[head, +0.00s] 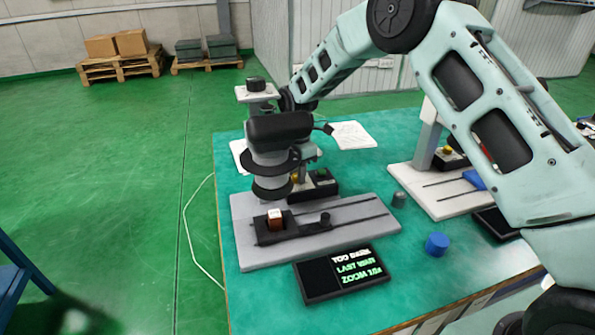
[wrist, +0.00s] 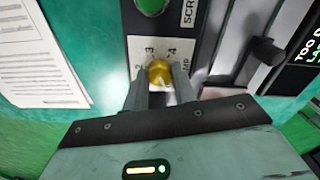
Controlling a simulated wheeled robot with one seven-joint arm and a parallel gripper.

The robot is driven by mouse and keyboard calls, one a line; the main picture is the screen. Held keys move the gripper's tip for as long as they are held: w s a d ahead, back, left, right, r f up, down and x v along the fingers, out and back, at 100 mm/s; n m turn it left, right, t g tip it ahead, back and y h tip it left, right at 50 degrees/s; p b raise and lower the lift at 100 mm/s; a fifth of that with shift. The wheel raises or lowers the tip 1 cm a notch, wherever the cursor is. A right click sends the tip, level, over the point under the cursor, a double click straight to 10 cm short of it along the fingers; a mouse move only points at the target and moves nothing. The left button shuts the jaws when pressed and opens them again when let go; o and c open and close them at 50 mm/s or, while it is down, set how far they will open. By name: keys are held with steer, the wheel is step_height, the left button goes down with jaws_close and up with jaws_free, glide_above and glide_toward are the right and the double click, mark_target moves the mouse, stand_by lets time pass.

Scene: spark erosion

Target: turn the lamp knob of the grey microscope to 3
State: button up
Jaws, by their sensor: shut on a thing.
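The grey microscope stands on a grey base (head: 360,240) in the head view, its dark head (head: 280,128) above a stage with a small brown sample (head: 275,220). The yellow lamp knob (wrist: 158,72) is on a black panel (wrist: 143,22) with the marks 2, 3 and 4 around its far side. My gripper (wrist: 157,85) is shut on the knob, one finger on each side of it. The knob's pointer cannot be made out clearly. In the head view the microscope hides most of my gripper.
A black display (head: 343,273) in front of the base reads "TOO DARK". A blue cap (head: 437,244) and a small grey cylinder (head: 399,200) stand to the right, near a second, pale instrument base (head: 450,205). Paper sheets (head: 352,135) lie behind. A green button (wrist: 152,5) is beyond the knob.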

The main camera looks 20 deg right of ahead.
steer(key=m, duration=0.6)
steer(key=shift+p, duration=0.4)
steer(key=m, duration=0.4)
steer(key=shift+m, duration=0.4)
steer(key=o, duration=1)
steer(key=shift+r, duration=0.1)
step_height(320, 180, up, 12)
steer(key=b, duration=0.1)
